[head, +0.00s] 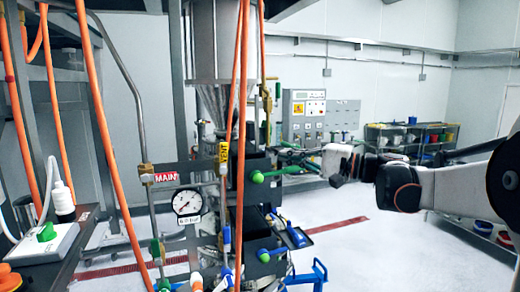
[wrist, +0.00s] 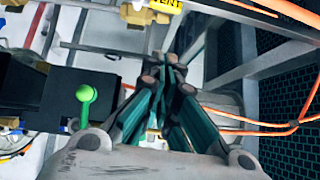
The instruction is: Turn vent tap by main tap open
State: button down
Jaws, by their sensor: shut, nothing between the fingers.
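The yellow VENT label (head: 223,150) hangs on the pipe left of centre in the head view, and its edge shows at the top of the wrist view (wrist: 166,4). Brass fittings (wrist: 138,14) are beside it in the wrist view. I cannot make out the vent tap's handle or its position. The red MAIN label (head: 166,177) is further left, with a brass fitting (head: 146,170) beside it. My gripper (head: 284,154) reaches in from the right, apart from the VENT label. In the wrist view its teal fingers (wrist: 166,66) meet at the tips, shut and empty.
A green-knobbed handle (head: 257,177) sticks out by a black box near my gripper and shows in the wrist view (wrist: 87,94). Orange hoses (head: 240,110) hang in front of the pipes. A pressure gauge (head: 187,202) sits below MAIN. Open floor lies behind.

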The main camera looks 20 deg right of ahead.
aim_at(223, 159)
jog(key=w+a+p, duration=0.4)
jog(key=w+a, duration=0.2)
jog(key=a, duration=0.5)
jog(key=shift+w+r, duration=0.25)
jog(key=shift+r, duration=0.05)
jog(key=shift+a+r+b, duration=0.2)
jog(key=shift+a+b, duration=0.2)
jog(key=shift+a, duration=0.05)
jog(key=shift+d, duration=0.15)
